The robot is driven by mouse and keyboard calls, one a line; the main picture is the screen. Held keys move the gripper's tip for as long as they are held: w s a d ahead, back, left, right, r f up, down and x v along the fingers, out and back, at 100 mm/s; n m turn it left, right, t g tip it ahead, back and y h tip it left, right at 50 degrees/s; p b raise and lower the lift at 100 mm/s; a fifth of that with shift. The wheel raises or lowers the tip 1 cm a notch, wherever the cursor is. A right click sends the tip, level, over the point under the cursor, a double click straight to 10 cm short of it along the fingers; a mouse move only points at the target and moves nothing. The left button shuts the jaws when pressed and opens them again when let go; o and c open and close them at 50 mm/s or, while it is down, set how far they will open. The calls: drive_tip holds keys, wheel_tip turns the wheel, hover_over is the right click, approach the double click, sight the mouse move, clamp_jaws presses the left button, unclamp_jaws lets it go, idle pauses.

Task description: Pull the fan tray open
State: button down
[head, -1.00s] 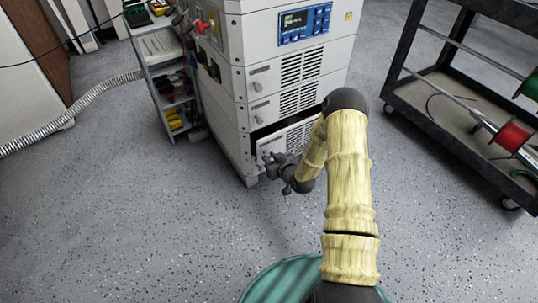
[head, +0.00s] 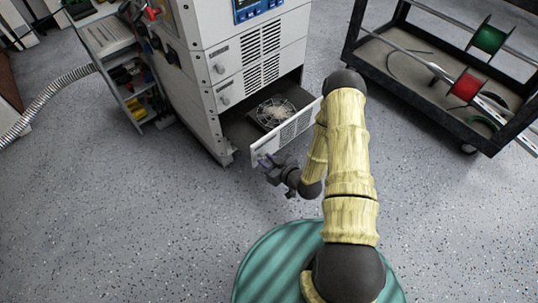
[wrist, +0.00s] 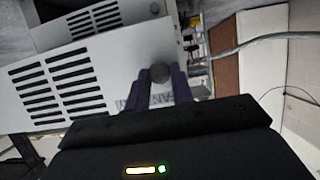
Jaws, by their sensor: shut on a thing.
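The fan tray (head: 292,129) is the bottom drawer of the light grey cabinet (head: 207,80). It is slid part way out, and a round fan with a wire guard (head: 271,112) shows inside it. My gripper (head: 265,164) is at the left end of the tray's vented front. In the wrist view my gripper's fingers (wrist: 160,92) are shut on the round dark knob (wrist: 159,72) of the tray front (wrist: 85,85). A label beside the knob is partly hidden by the fingers. My arm hides the right end of the tray in the head view.
Two shut vented drawers with knobs (head: 223,99) are above the tray. A dark cart (head: 437,95) with red and green spools stands at right. A small shelf unit (head: 132,82) and a ribbed hose (head: 50,98) are at left. The speckled floor in front is clear.

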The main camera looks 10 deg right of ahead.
drive_tip(key=shift+s+d+f, duration=0.1)
drive_tip(key=shift+s+d, duration=0.05)
drive_tip(key=shift+s, duration=0.15)
drive_tip(key=c, duration=1.3)
unclamp_jaws()
drive_tip(key=shift+c, duration=0.2)
drive_tip(key=shift+o, duration=0.7)
drive_tip(key=p+v, duration=0.6)
drive_tip(key=v, duration=1.1)
drive_tip(key=shift+r, duration=0.25)
